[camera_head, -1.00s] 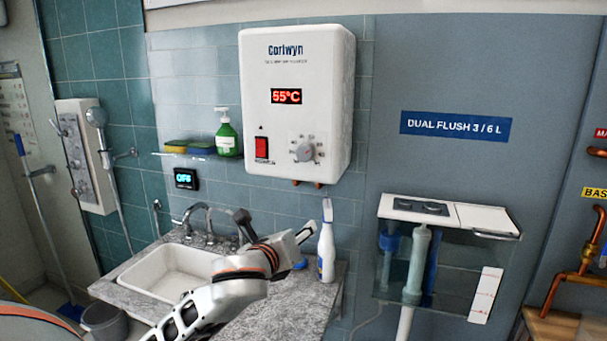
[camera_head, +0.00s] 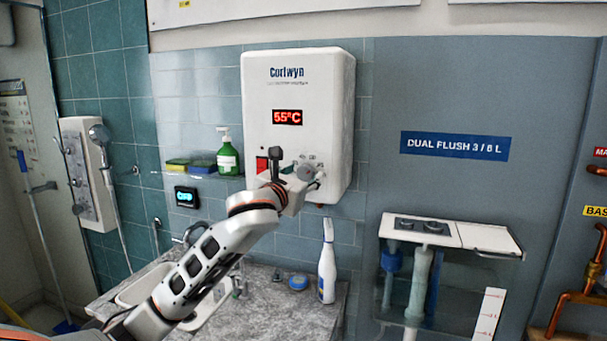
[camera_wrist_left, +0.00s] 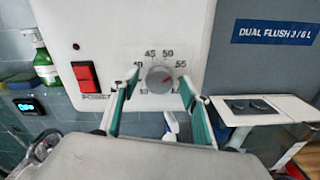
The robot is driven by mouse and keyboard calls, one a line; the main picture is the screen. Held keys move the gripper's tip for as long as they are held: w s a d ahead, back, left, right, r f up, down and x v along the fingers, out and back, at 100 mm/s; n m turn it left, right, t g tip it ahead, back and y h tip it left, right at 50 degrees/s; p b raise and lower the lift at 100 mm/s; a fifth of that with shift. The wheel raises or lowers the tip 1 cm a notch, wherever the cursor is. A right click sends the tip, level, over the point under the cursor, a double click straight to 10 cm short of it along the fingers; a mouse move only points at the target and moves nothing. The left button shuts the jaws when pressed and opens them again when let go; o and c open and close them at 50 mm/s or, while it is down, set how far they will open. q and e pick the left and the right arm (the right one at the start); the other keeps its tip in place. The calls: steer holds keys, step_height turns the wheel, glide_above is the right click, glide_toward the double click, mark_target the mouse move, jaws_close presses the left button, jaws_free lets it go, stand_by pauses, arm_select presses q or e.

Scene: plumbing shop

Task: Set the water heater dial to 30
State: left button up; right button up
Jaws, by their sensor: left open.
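The white water heater (camera_head: 300,90) hangs on the tiled wall and its red display (camera_head: 287,117) reads 55°C. Its grey dial (camera_head: 306,172) is at the lower right of the front, partly hidden by my left gripper (camera_head: 300,178) in the head view. In the left wrist view the dial (camera_wrist_left: 158,79) sits between the two open fingers, with marks such as 45, 50 and 55 around it. The left gripper (camera_wrist_left: 157,88) is open and holds nothing; I cannot tell whether a finger touches the dial. A red power switch (camera_wrist_left: 85,76) is left of the dial. My right gripper is not in view.
A green soap bottle (camera_head: 228,155) and sponges stand on a shelf left of the heater. A white spray bottle (camera_head: 327,270) stands on the grey counter (camera_head: 265,315) below. A cistern display (camera_head: 450,234) is at the right.

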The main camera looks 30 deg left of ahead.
arm_select(q)
steer(key=shift+w+a, duration=0.1)
steer(key=shift+w, duration=0.4)
steer(key=c, duration=1.1)
steer(key=shift+o, duration=0.2)
